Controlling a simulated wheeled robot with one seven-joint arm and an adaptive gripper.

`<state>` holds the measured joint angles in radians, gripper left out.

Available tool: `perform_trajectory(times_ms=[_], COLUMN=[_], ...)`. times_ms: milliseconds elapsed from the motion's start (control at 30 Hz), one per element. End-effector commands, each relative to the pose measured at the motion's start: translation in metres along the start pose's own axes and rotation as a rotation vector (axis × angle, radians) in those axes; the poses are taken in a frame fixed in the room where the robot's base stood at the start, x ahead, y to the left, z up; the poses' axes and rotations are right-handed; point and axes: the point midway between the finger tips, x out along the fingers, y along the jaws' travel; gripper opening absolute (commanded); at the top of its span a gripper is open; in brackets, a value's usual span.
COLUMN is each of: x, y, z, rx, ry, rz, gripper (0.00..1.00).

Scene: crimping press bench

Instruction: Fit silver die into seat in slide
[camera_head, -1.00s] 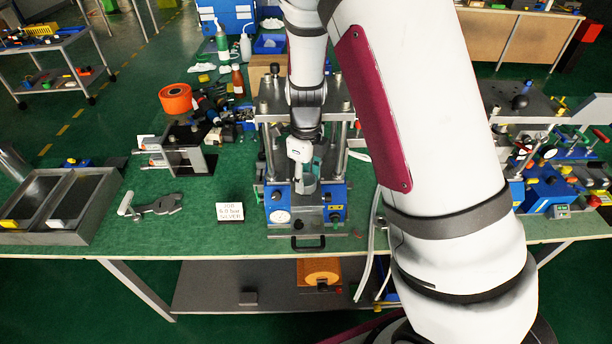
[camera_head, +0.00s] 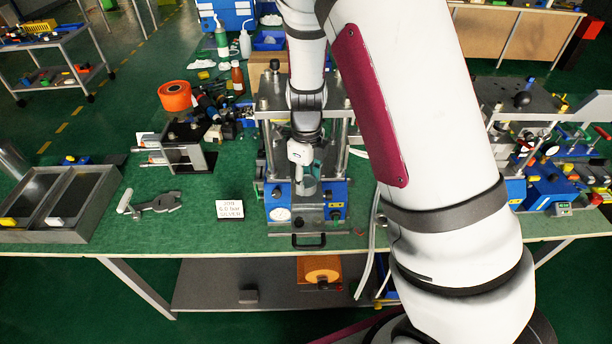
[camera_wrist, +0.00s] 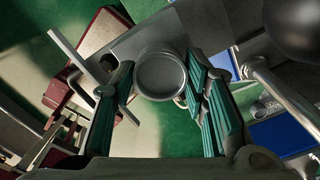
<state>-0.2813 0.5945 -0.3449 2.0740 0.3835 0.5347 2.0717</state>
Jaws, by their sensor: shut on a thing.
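The silver die (camera_wrist: 160,76), a round cup-like piece, sits between the teal fingers of my gripper (camera_wrist: 158,100) in the wrist view. My gripper is shut on it. In the head view my gripper (camera_head: 307,180) points down between the front posts of the press, with the grey die (camera_head: 306,187) low at its fingertips, above the blue base. The slide (camera_head: 308,229) appears as a grey plate with a black handle at the press front. Its seat is hidden behind my gripper and the die, so I cannot tell whether the die touches it.
The press's silver posts (camera_head: 345,145) stand close around my gripper. A white job card (camera_head: 230,209) and a grey hand tool (camera_head: 150,203) lie left of the press. A divided grey tray (camera_head: 88,207) is farther left. Bottles and an orange roll (camera_head: 175,96) stand behind.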

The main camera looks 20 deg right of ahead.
Motion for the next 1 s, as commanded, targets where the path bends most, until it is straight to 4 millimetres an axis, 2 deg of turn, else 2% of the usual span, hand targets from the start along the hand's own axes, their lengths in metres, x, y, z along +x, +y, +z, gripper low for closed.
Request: perform_trajectory(times_ms=[433, 467, 533, 867, 1000], x=[0.010, 0.009, 0.009, 0.009, -0.002], y=[0.000, 0.000, 0.000, 0.000, 0.000], z=[0.000, 0.000, 0.000, 0.000, 0.001], rx=[0.001, 0.000, 0.000, 0.000, -0.002], ry=[0.000, 0.000, 0.000, 0.000, -0.002], rz=[0.000, 0.000, 0.000, 0.000, -0.002], gripper=[0.00, 0.47, 0.63, 0.64, 0.64])
